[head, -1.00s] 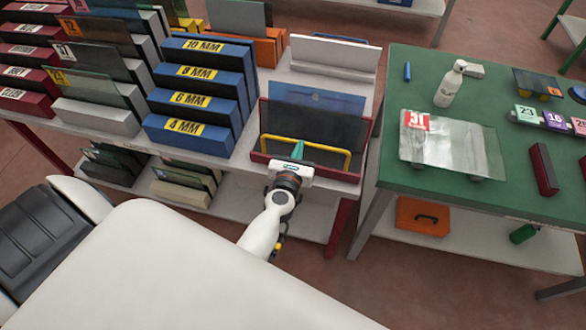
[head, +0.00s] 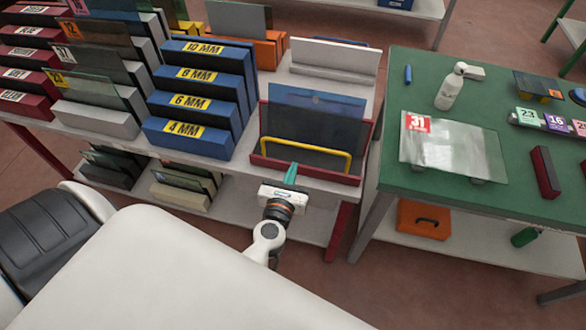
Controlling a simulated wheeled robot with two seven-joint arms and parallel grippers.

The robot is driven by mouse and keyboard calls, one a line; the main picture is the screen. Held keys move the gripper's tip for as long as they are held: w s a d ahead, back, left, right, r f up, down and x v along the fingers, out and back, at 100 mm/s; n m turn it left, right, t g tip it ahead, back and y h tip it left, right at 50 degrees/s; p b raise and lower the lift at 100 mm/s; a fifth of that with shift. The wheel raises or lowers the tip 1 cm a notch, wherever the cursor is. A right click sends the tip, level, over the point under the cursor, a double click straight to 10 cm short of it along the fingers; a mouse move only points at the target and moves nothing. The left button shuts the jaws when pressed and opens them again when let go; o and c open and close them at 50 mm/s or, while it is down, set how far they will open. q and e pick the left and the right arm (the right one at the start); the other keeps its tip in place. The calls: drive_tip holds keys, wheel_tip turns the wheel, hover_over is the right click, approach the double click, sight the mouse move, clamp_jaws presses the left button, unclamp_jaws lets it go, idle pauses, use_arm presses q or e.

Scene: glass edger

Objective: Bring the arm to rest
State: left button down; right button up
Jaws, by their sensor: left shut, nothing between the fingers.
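My left gripper (head: 290,173) shows in the head view in front of the white bench's front edge. Its teal fingers are shut with nothing between them. They point at the red rack (head: 362,168) and stand just short of its yellow bar (head: 318,151). A dark glass sheet (head: 310,120) stands upright in that rack behind the bar. My left wrist hangs over the gap in front of the bench. My right gripper does not show.
Blue stepped racks (head: 188,138) with thickness labels stand left of the red rack. A green table (head: 440,195) on the right holds a clear glass sheet (head: 455,147) tagged 31 and a white bottle (head: 450,90). An orange case (head: 423,218) lies on its lower shelf. Floor shows between bench and table.

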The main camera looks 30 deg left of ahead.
use_arm(q)
drive_tip(key=s+d+f+m+g+h, duration=0.2)
drive_tip(key=s+d+f+m, duration=0.15)
drive_tip(key=f+m, duration=0.5)
drive_tip(key=s+d+f+m+g+h, duration=0.25)
drive_tip(key=s+f+m, duration=0.35)
drive_tip(key=f, duration=0.4)
drive_tip(key=s+d+f+m+g+h, duration=0.2)
drive_tip(key=s+f+m, duration=0.1)
drive_tip(key=f+m, duration=0.6)
drive_tip(key=s+a+f+m+g, duration=0.2)
drive_tip(key=s+f+m, duration=0.2)
drive_tip(key=s+m, duration=0.2)
drive_tip(key=s+a+f+m+g+y, duration=0.1)
drive_tip(key=s+f+m, duration=0.4)
drive_tip(key=s, duration=0.5)
drive_tip(key=s+a+f+m+g+y, duration=0.1)
drive_tip(key=s+a+f+m+g, duration=0.3)
drive_tip(key=s+m, duration=0.3)
drive_tip(key=shift+s+f+g, duration=0.45)
drive_tip(key=shift+s+g, duration=0.3)
drive_tip(key=shift+s, duration=0.15)
